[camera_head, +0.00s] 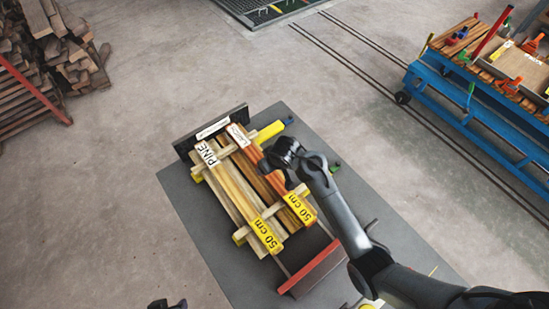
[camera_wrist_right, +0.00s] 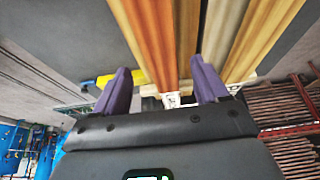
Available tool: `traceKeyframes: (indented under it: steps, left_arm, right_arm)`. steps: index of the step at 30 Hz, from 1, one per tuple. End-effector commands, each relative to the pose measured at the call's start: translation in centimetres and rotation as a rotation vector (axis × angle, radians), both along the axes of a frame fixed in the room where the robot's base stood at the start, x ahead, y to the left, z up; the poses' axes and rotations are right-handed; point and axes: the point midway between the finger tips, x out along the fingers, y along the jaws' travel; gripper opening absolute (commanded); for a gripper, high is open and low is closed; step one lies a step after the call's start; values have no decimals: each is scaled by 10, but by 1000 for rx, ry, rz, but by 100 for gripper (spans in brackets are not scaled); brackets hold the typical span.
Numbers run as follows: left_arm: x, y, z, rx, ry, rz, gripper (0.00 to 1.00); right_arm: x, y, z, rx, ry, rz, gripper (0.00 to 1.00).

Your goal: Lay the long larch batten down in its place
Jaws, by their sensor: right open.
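Reddish-brown larch battens (camera_head: 262,178) lie on the right side of a small stack, across two pale cross bearers (camera_head: 242,237), beside paler pine battens (camera_head: 228,188). A white tag (camera_head: 238,135) marks their far end. My right gripper (camera_head: 285,155) hangs by the right edge of the stack. In the right wrist view its purple fingers (camera_wrist_right: 162,82) are apart, with an orange-brown batten (camera_wrist_right: 150,40) and a white tag (camera_wrist_right: 172,99) showing between them. I cannot tell whether they touch. A dark piece at the bottom edge, probably my left gripper (camera_head: 167,304), is mostly cut off.
The stack stands on a grey mat (camera_head: 190,205) between a dark end plate (camera_head: 185,146) and a red-topped plate (camera_head: 312,267). Yellow 50 cm blocks (camera_head: 265,234) sit at the near end. A blue cart (camera_head: 450,95) stands right; a wood pile (camera_head: 60,45) left.

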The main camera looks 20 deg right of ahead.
Motion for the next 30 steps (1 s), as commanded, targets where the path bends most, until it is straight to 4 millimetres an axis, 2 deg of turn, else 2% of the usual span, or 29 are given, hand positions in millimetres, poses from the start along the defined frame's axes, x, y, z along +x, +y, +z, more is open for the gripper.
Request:
traceKeyframes:
  steps: [3, 12, 18, 30]
  left_arm:
    - [0, 0, 9, 1, 0, -1, 43]
    - [0, 2, 18, 11, -1, -7, 43]
    - [0, 3, 20, 14, -1, -9, 43]
    - [0, 2, 20, 8, -1, -5, 43]
  right_arm:
    - [-9, 0, 25, 4, -2, -1, 73]
    - [-26, -5, 67, 3, -1, -1, 73]
    - [-32, -7, 78, 1, 1, 0, 73]
    - [-32, -7, 79, 0, 0, 0, 73]
